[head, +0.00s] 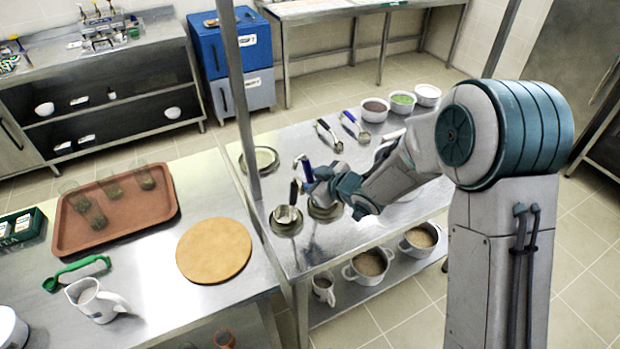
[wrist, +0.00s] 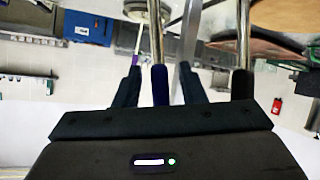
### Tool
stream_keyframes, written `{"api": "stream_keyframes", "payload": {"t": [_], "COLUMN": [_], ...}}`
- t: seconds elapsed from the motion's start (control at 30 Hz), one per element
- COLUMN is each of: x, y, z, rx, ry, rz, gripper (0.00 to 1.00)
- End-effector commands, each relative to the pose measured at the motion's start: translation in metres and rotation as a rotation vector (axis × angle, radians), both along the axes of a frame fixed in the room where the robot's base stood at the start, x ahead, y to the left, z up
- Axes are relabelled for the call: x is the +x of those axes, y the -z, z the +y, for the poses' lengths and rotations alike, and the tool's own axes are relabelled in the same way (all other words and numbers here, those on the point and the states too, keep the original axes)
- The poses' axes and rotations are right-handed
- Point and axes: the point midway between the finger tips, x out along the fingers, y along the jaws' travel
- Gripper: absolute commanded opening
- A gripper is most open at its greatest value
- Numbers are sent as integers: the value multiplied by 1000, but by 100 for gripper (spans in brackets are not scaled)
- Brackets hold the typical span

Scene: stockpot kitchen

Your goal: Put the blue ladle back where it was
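A blue-handled ladle (head: 303,165) stands upright on the steel counter, beside my gripper (head: 316,184). In the wrist view its blue handle (wrist: 160,85) shows between my two fingers (wrist: 158,84), with gaps visible on both sides, so my gripper looks open. A black-handled ladle (head: 294,190) stands close by, its bowl over a round metal dish; its handle (wrist: 243,84) is outside my fingers in the wrist view. A second blue-handled ladle (head: 350,118) lies at the back of the counter. The upright blue ladle's lower end is partly hidden by my gripper.
Another black-handled ladle (head: 328,132) lies near the back. Round metal dishes (head: 325,210) sit under my gripper, and a plate (head: 262,158) lies to the left. Filled bowls (head: 375,109) stand at the back right. A post (head: 240,100) rises at the counter's left edge.

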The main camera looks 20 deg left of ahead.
Motion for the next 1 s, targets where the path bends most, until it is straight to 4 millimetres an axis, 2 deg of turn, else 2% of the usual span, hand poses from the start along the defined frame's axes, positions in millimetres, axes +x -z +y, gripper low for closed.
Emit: {"api": "stream_keyframes", "payload": {"t": [0.17,0.7,1.0], "x": [-2,-36,-45], "y": [-7,-49,-57], "z": [-6,-81,-97], "rx": [1,1,0], "ry": [2,2,0], "rz": [-2,-3,-1], "gripper": [37,37,37]}}
